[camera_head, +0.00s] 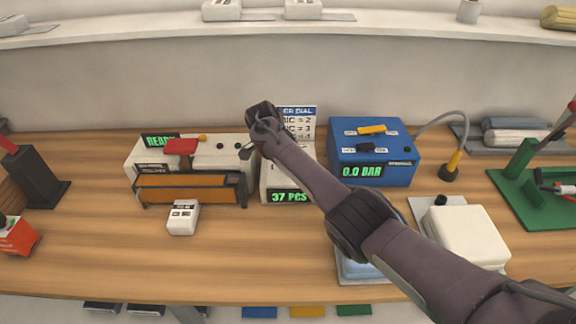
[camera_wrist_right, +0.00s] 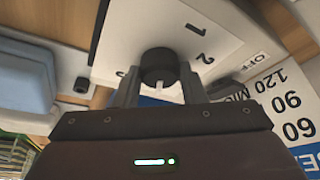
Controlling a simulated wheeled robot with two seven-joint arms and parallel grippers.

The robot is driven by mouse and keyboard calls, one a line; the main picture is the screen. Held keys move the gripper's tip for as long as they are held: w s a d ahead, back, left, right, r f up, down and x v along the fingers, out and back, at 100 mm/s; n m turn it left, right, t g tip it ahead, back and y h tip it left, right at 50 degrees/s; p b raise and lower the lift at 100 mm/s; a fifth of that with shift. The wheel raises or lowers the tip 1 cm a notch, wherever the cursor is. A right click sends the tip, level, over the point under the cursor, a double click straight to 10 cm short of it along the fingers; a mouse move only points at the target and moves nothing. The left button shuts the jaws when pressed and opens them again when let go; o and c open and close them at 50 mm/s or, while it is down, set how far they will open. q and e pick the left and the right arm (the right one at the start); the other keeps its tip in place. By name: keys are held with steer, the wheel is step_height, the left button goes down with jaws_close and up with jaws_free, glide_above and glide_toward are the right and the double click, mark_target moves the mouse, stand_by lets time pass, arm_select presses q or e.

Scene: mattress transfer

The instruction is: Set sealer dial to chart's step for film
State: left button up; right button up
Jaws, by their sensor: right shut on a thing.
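The white sealer (camera_head: 222,155) has a READY display, a red lever and brown-orange bars. My right gripper (camera_head: 262,120) is at its right end and hides the dial in the head view. In the right wrist view, its fingers (camera_wrist_right: 158,92) are shut on the black dial knob (camera_wrist_right: 158,65). The knob has a white mark facing the gripper palm. In the wrist view the chart (camera_wrist_right: 282,85) shows 120, 90 and 60.
A white box with a 37 PCS display (camera_head: 288,183) stands right of the sealer. A blue unit reading 0.0 BAR (camera_head: 395,165) is further right. A small white device (camera_head: 183,217) stands in front of the sealer. The front-left tabletop is mostly clear.

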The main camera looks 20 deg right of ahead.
steer(key=shift+m, duration=0.4)
steer(key=shift+b, duration=0.3)
steer(key=o, duration=1)
steer(key=v, duration=0.7)
steer(key=shift+a+r+b, duration=0.25)
steer(key=shift+r+b, duration=0.1)
steer(key=shift+b, duration=0.05)
